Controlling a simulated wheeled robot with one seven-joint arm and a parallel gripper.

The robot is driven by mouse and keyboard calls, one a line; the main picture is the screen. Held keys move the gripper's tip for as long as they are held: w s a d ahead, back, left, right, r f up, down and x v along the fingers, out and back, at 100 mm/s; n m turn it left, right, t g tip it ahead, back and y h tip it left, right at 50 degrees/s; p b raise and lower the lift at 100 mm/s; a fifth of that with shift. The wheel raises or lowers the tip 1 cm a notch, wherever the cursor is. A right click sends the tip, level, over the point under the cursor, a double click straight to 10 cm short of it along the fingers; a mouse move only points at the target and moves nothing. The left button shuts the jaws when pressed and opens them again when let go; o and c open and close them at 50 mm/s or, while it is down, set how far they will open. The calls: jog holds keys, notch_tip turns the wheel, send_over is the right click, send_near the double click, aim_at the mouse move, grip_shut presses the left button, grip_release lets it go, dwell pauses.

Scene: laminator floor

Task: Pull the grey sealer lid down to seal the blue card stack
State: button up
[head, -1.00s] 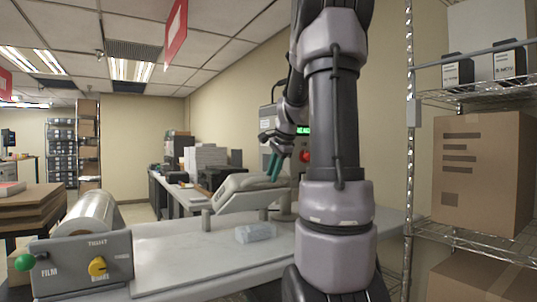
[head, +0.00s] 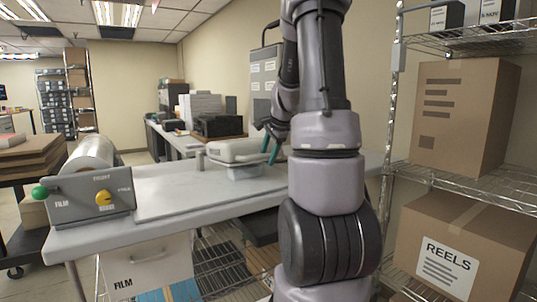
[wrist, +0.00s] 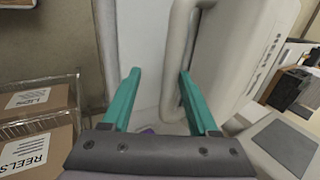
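The grey sealer lid (head: 238,150) lies nearly level on the bench in the head view. A pale bluish block, which looks like the card stack (head: 243,172), shows beneath its front edge. Whether the lid presses fully on it I cannot tell. My gripper (head: 272,153) is at the lid's right end, its teal fingers pointing down. In the wrist view the fingers of my gripper (wrist: 159,75) stand apart. The lid (wrist: 245,50) fills the upper right, with its pale bar (wrist: 178,60) running beside the inner side of the right finger. The stack is not clear there.
A film roll unit (head: 95,197) with a green knob and a yellow dial stands at the bench's left end. A wire shelf with cardboard boxes (head: 465,115) stands close on the right.

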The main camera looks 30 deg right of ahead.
jog(key=shift+s, duration=0.1)
jog(key=s+r, duration=0.4)
jog(key=s, duration=0.7)
jog(key=shift+s+d, duration=0.2)
jog(key=shift+s, duration=0.05)
dwell(0.6)
jog(key=shift+r, duration=0.15)
jog(key=v, duration=1)
jog(key=shift+s+r, duration=0.2)
jog(key=shift+r, duration=0.15)
jog(key=s+a+n+y, duration=0.1)
jog(key=s+a+n, duration=0.2)
jog(key=a+n, duration=0.3)
jog(key=s+a+n+t, duration=0.1)
jog(key=s+a+n, duration=0.2)
jog(key=a+n, duration=0.4)
jog(key=a, duration=0.9)
jog(key=shift+s+a+n+y, duration=0.25)
jog(key=shift+s+n+y, duration=0.05)
jog(key=shift+y, duration=0.1)
